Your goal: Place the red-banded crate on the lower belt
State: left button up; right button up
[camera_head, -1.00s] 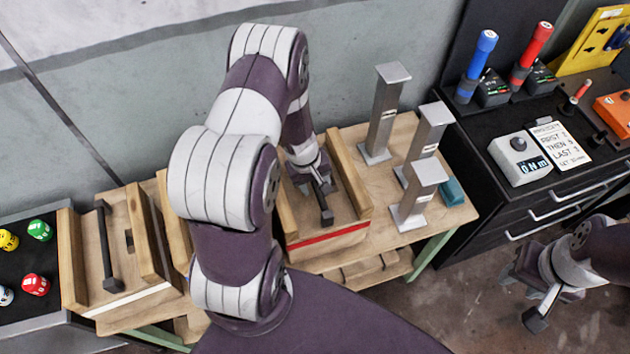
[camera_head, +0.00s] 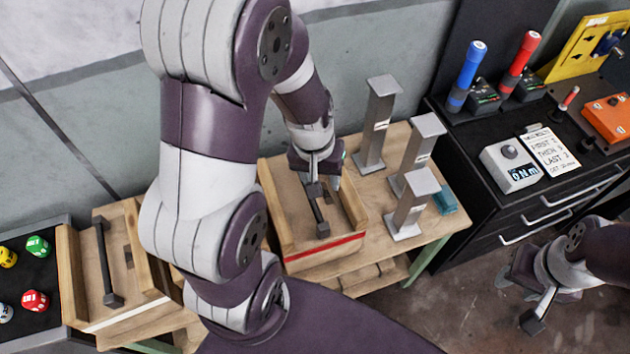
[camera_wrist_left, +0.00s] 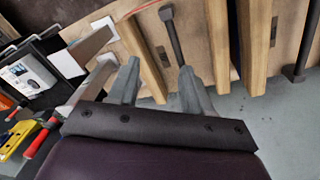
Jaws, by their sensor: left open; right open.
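The red-banded crate (camera_head: 318,254) is a wooden tray with raised side walls, a red front band and a dark bar handle (camera_head: 319,214). It sits upright on the wooden table, left of the grey pillars. My left gripper (camera_head: 320,182) is open and empty above the far end of the handle. In the left wrist view, its fingers (camera_wrist_left: 158,85) are spread and the handle (camera_wrist_left: 173,38) shows beyond the right finger. My right gripper (camera_head: 515,300) is open and empty off the table at the right. I cannot make out a lower belt; a lower wooden shelf (camera_head: 372,279) shows under the table.
A black tool cabinet (camera_head: 520,205) stands right.

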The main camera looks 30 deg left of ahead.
pick_arm(q)
jog(key=shift+o, duration=1.2)
jog(key=s+d+r+m, duration=0.2)
jog(key=shift+s+d+r+m, duration=0.25)
jog(key=shift+s+d+m, duration=0.1)
jog(key=shift+m, duration=0.05)
jog(key=shift+o, duration=0.4)
jog(key=shift+s+r+m+y+p, duration=0.3)
jog(key=shift+s+r+y+p, duration=0.1)
jog(key=shift+s+r+p, duration=0.55)
jog(key=a+f+n+g+h+p, duration=0.1)
jog(key=a+f+n+g+p, duration=0.15)
jog(key=a+n+p, duration=0.45)
jog(key=w+a+f+n, duration=0.1)
jog(key=a+f, duration=0.1)
jog(key=f, duration=0.2)
jog(key=w+a+f+t+b, duration=0.1)
jog(key=a+f, duration=0.2)
jog(key=f, duration=0.2)
jog(key=w+a+f+n+y+b, duration=0.1)
jog(key=a+f, duration=0.2)
jog(key=f, duration=0.2)
jog(key=shift+n, duration=0.3)
jog(key=shift+w+a+f, duration=0.1)
jog(key=shift+w+f, duration=0.05)
jog(key=shift+f, duration=0.2)
notch_tip(320, 180, down, 4)
jog(key=shift+a+f+b, duration=0.1)
jog(key=shift+b, duration=0.6)
jog(key=shift+f, duration=0.3)
